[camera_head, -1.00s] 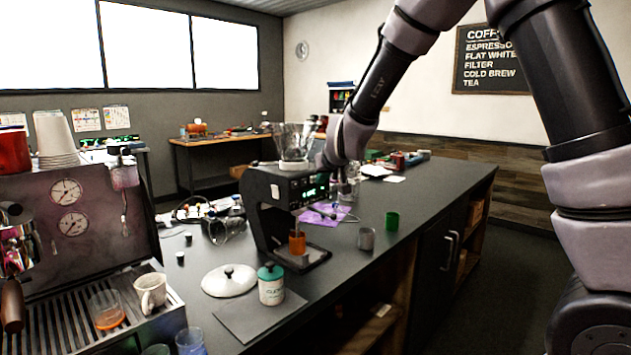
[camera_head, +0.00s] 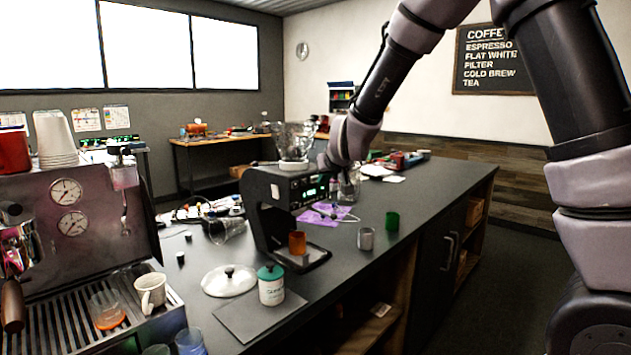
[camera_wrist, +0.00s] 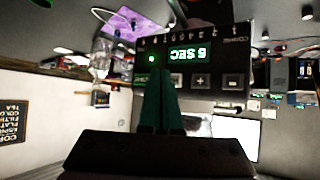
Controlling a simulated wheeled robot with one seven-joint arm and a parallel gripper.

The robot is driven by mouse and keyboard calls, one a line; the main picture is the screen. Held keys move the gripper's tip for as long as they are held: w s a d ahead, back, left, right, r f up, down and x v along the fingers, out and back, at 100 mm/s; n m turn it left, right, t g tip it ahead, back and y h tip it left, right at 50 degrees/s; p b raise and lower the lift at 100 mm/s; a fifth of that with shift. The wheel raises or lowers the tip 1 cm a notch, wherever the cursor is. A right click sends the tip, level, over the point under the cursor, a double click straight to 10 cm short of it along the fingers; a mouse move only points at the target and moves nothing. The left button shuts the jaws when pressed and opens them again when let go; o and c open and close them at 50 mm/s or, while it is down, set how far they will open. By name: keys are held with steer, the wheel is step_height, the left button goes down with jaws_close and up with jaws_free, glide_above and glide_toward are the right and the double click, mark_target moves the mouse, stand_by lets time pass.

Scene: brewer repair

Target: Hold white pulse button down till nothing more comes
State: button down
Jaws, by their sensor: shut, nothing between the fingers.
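The black brewer (camera_head: 265,215) stands on the counter, with a glass hopper (camera_head: 293,143) on top and an amber cup (camera_head: 297,243) under its head. Its lit display (camera_wrist: 185,54) shows in the wrist view, upside down, reading what looks like 5 or 6 SEC, with a green light (camera_wrist: 152,58) beside it. My gripper (camera_wrist: 163,75) is shut and empty, its fingertips at the brewer's front panel. Whether they touch it I cannot tell. The fingers cover part of the button row. I cannot make out the white pulse button. A plus button (camera_wrist: 201,80) shows beside the fingers.
A grey cup (camera_head: 366,239) and a green cup (camera_head: 392,221) stand right of the brewer. A teal-lidded jar (camera_head: 271,289) and a white lid (camera_head: 229,281) are in front. A purple cloth (camera_head: 330,213) lies behind. The counter's right front is clear.

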steer(key=shift+s+d, duration=0.25)
steer(key=shift+d, duration=0.05)
steer(key=shift+s+d, duration=0.75)
steer(key=shift+d, duration=0.25)
steer(key=shift+s+d, duration=0.75)
steer(key=shift+d, duration=0.2)
steer(key=s+d+r+m+g, duration=0.1)
steer(key=s+d+r+m, duration=0.1)
steer(key=s+d+r, duration=0.4)
steer(key=s+d+r+m, duration=0.1)
steer(key=d+r+m, duration=0.1)
steer(key=d+r, duration=0.35)
steer(key=s+d+r+m+g+h, duration=0.1)
steer(key=s+d+m, duration=0.3)
steer(key=s+d, duration=1)
steer(key=s, duration=0.4)
steer(key=shift+s+r+m+g+h, duration=0.2)
steer(key=shift+r+m+g+h, duration=0.1)
steer(key=shift+g+h, duration=0.1)
steer(key=shift+d, duration=0.1)
